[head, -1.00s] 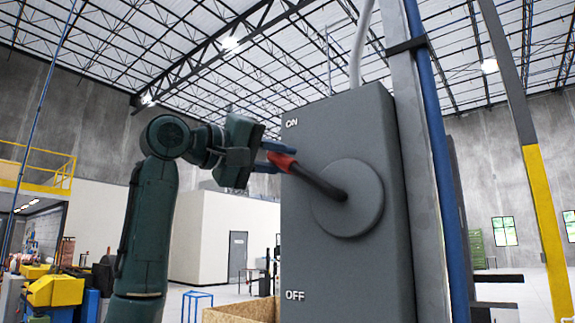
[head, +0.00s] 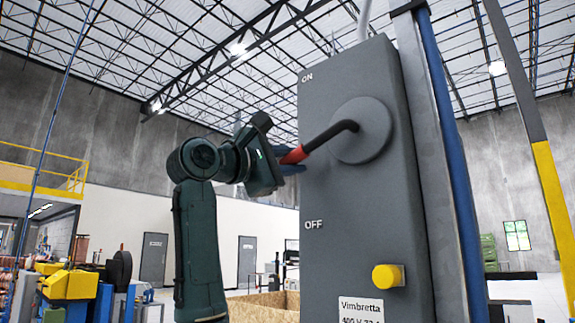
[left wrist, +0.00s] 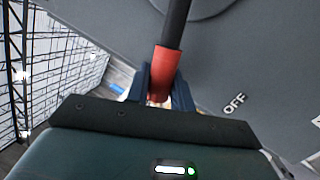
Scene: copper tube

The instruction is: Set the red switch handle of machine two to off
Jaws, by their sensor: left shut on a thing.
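The switch handle is a dark bent lever with a red grip (head: 295,156), coming from a round hub (head: 366,130) on a grey switch box (head: 350,200). It points left and slightly down, between the ON label (head: 307,78) and the OFF label (head: 314,225). My left gripper (head: 286,162) is shut on the red grip at the handle's end. In the left wrist view, its blue fingers (left wrist: 160,92) stand on both sides of the red grip (left wrist: 166,66), with OFF to the right. My right gripper is not in view.
A yellow button (head: 388,276) and a label plate reading Vimbretta (head: 361,308) are low on the box. A metal post (head: 431,150) and blue pipe stand right of the box. A wooden crate (head: 262,304) lies behind, lower left.

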